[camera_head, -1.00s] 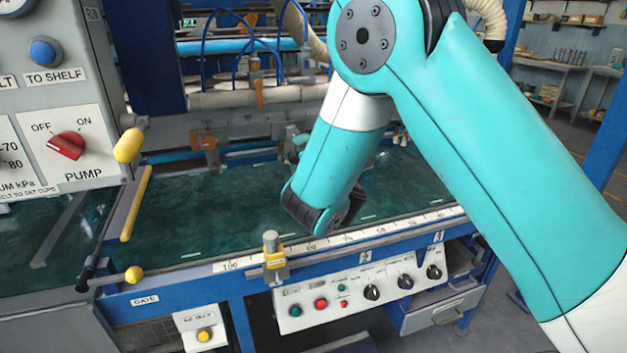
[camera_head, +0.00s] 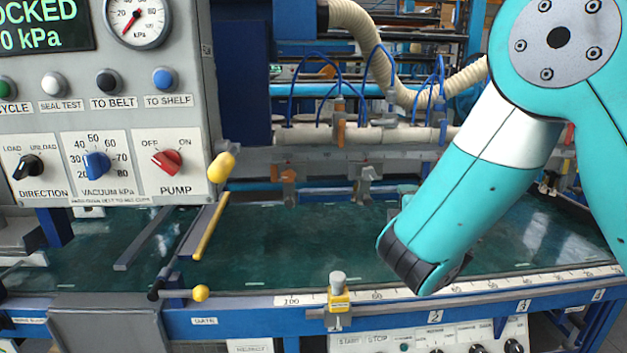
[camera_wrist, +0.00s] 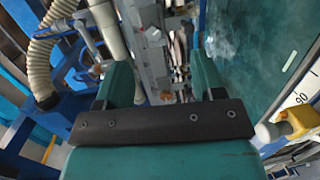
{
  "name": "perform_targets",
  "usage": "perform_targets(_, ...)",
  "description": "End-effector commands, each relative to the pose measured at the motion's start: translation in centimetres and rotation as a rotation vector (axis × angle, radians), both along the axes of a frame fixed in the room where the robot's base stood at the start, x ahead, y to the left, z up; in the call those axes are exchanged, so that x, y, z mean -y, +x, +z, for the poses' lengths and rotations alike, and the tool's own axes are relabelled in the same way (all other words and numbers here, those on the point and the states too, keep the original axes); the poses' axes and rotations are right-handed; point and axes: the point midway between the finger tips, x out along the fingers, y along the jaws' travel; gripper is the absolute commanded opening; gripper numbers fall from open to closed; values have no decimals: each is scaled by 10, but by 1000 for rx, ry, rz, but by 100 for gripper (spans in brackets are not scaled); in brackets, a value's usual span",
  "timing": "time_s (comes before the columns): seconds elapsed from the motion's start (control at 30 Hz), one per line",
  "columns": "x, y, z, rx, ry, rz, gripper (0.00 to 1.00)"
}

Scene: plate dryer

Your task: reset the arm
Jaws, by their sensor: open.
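My gripper (camera_wrist: 160,78) shows in the wrist view as two teal fingers standing apart above a dark crossbar. It is open, and I see nothing held between the fingers. In the head view my teal arm comes in from the right and bends down over the green belt (camera_head: 320,235). Its dark lower joint hangs above the belt's front edge; the fingers are not visible there. In the wrist view the green belt (camera_wrist: 265,40) lies to the right of the fingers. I cannot tell how far the fingertips are from the machine parts beyond them.
A control panel (camera_head: 110,125) with knobs and a gauge stands at the left. A yellow-marked clamp (camera_head: 338,300) sits on the front scale rail, also seen in the wrist view (camera_wrist: 295,122). Ribbed hoses (camera_head: 400,85) and blue tubes cross the back. The middle belt is bare.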

Motion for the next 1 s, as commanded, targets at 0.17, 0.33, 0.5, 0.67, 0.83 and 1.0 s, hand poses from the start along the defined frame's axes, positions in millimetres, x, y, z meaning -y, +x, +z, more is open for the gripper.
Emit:
perform_targets(0.17, 26, -48, -6, -288, 562, -272, 63)
perform_targets(0.33, -12, -136, -9, -713, 994, -432, 63)
perform_targets(0.5, -57, -238, 18, -1128, 1141, -478, 63)
perform_targets(0.67, -71, -298, 37, -1343, 1117, -478, 63)
perform_targets(0.83, -72, -318, 43, -1411, 1090, -476, 63)
perform_targets(1.0, -73, -318, 42, -1412, 1089, -476, 63)
